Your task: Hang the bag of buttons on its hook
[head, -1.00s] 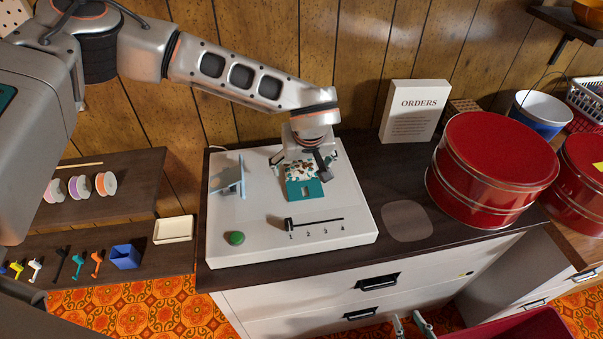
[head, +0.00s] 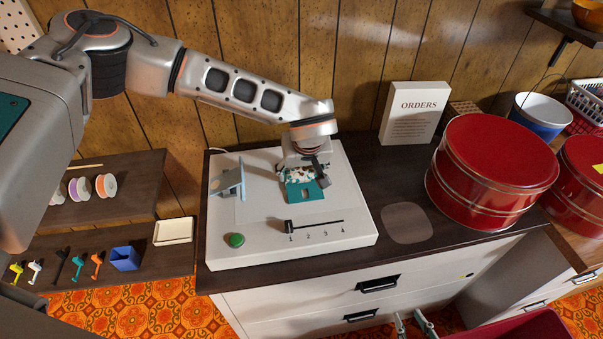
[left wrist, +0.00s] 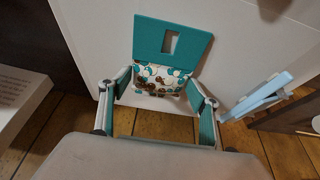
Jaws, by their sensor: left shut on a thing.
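The bag of buttons (head: 304,188) has a teal header with a slot and a clear pouch of brown, white and teal buttons. My left gripper (head: 308,166) is shut on its pouch, over the white box top. In the left wrist view the bag (left wrist: 172,42) is between the two fingers (left wrist: 158,112), header pointing away from the gripper. A light-blue bracket (head: 228,181) stands on the box, left of the bag and apart from it; I cannot tell whether it is the hook. My right gripper (head: 412,326) shows at the bottom edge, fingers apart, nothing seen between them.
The white box (head: 262,237) has a green button (head: 236,240) and a slider (head: 315,224). An ORDERS sign (head: 412,112) and red tins (head: 495,170) stand to the right. Spools and small colored hooks line the left shelves. A bare counter patch (head: 407,222) lies right of the box.

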